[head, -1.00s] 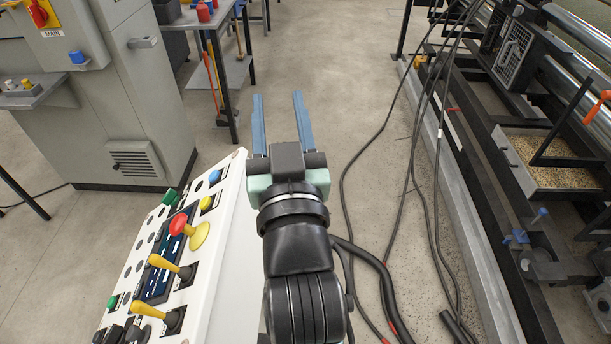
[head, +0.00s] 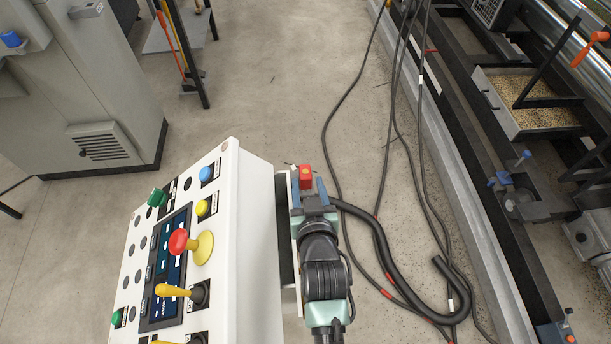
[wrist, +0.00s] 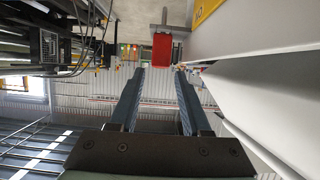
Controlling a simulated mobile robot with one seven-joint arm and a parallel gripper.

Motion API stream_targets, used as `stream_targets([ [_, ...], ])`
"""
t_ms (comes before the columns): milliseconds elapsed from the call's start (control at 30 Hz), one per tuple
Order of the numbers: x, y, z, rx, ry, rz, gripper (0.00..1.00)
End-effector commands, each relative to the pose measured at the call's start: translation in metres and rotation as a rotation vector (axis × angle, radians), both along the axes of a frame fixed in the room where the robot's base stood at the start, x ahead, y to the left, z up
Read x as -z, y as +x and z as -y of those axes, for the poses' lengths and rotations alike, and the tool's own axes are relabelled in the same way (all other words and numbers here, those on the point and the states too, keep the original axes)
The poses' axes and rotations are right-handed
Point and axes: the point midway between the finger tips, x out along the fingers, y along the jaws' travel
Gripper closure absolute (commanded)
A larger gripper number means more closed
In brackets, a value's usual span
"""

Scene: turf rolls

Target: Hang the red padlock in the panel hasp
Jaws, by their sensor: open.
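The red padlock (head: 305,180) is beside the right side of the white console, just ahead of my gripper. In the wrist view the red padlock (wrist: 162,48) appears upright beyond the fingertips, with a thin dark bar above it; I cannot tell how it is held up. My gripper (head: 308,192) is open, pointing at the padlock. In the wrist view the gap between my gripper's fingers (wrist: 160,70) is empty, with the padlock a little above and past it. The panel hasp cannot be made out for certain.
The white console (head: 225,240) with levers and buttons stands close left of my arm. A grey cabinet (head: 90,100) stands at far left. Black cables (head: 385,260) lie on the floor to the right, beside a machine rail (head: 450,190).

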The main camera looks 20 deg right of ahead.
Motion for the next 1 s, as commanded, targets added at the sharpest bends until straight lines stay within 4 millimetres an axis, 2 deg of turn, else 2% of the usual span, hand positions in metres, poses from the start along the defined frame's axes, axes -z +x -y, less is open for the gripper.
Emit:
stream_targets([
  [233, 0.003, 0.013, 0.004, 0.000, 0.000, 0.001, 0.53],
  [600, 0.018, 0.049, 0.015, 0.000, 0.001, 0.001, 0.53],
  [900, 0.019, 0.052, 0.015, 0.000, 0.000, 0.001, 0.53],
  [933, 0.019, 0.052, 0.015, 0.000, 0.000, 0.001, 0.54],
  [1000, 0.019, 0.052, 0.015, 0.000, 0.000, 0.001, 0.67],
])
